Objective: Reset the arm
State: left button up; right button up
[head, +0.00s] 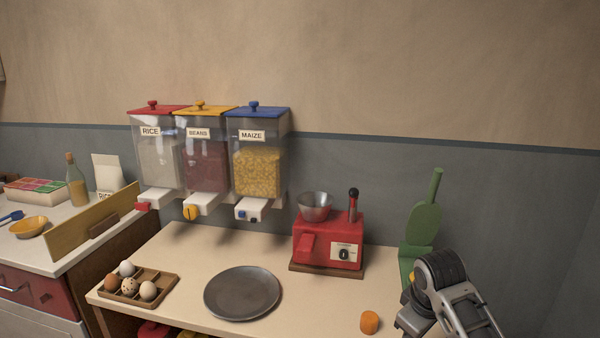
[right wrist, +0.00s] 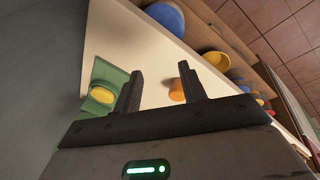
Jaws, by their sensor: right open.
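My right arm comes in at the lower right of the head view, over the front right of the counter. Its right gripper (right wrist: 159,78) shows in the right wrist view with two dark fingers spread apart and nothing between them. Beyond the fingers are an orange cylinder (right wrist: 177,90) and a green stand with a yellow disc (right wrist: 103,94). In the head view the small orange cylinder (head: 369,322) lies on the counter to the left of my right gripper (head: 413,320). The fingertips are hard to make out there. My left gripper is not in view.
A green press-like device (head: 424,222) stands behind my right arm. A red machine (head: 328,240) with a metal bowl, a grey plate (head: 242,292) and an egg tray (head: 160,291) are on the counter (head: 190,248). Rice, beans and maize dispensers (head: 257,172) hang on the wall.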

jog(key=s+a+f+m+y, duration=0.1)
jog(key=s+f, duration=0.3)
jog(key=s, duration=0.3)
jog(key=s+a+f+m, duration=0.1)
jog(key=s+f, duration=0.3)
jog(key=s, duration=0.3)
jog(key=s+r+m, duration=0.2)
jog(key=s+m, duration=0.1)
jog(key=s, duration=1.2)
jog(key=w+a+f+t+y, duration=0.2)
jog(key=w+a+f+t, duration=0.3)
jog(key=f, duration=0.3)
jog(key=shift+a+f+t+y, duration=0.2)
jog(key=shift+f+t+y, duration=0.2)
jog(key=shift+t, duration=0.5)
